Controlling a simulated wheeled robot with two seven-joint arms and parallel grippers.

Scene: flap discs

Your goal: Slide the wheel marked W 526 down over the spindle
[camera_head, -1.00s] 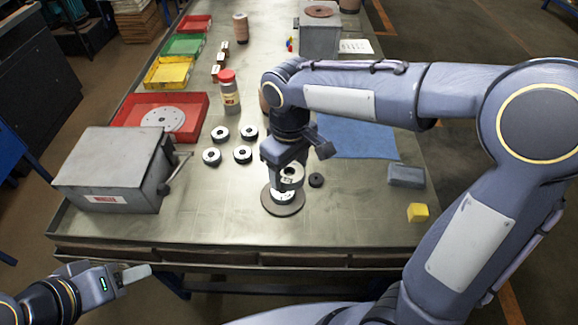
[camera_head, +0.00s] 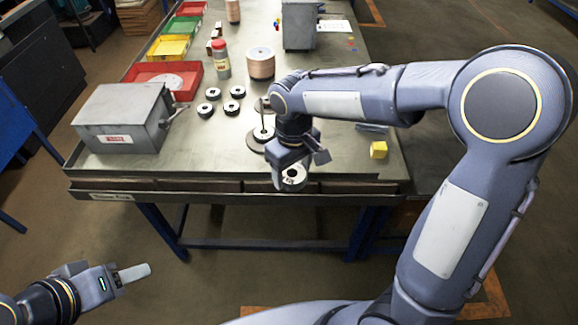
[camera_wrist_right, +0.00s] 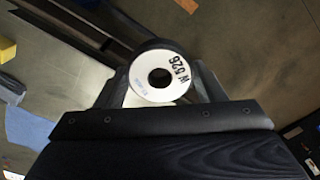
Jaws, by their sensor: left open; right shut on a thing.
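The wheel marked W 526 (camera_wrist_right: 160,77) has a white face with a dark centre hole and a dark rim. My right gripper (camera_head: 287,174) is shut on it, with a finger on either side in the right wrist view. In the head view the wheel (camera_head: 293,178) hangs over the bench's front edge. The spindle (camera_head: 262,118) is a thin upright post on a round brown base (camera_head: 255,144), up and left of the wheel and apart from it. A pale ring shows around its foot; my right arm partly hides this area. My left gripper (camera_head: 118,278) is open and empty, low in front of the bench.
Several small black-and-white wheels (camera_head: 213,94) stand left of the spindle. A grey box (camera_head: 118,118) is at the left front. A red-capped bottle (camera_head: 222,62), a copper-coloured cylinder (camera_head: 261,63) and a yellow cube (camera_head: 378,150) also stand on the bench. The front left-centre is bare.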

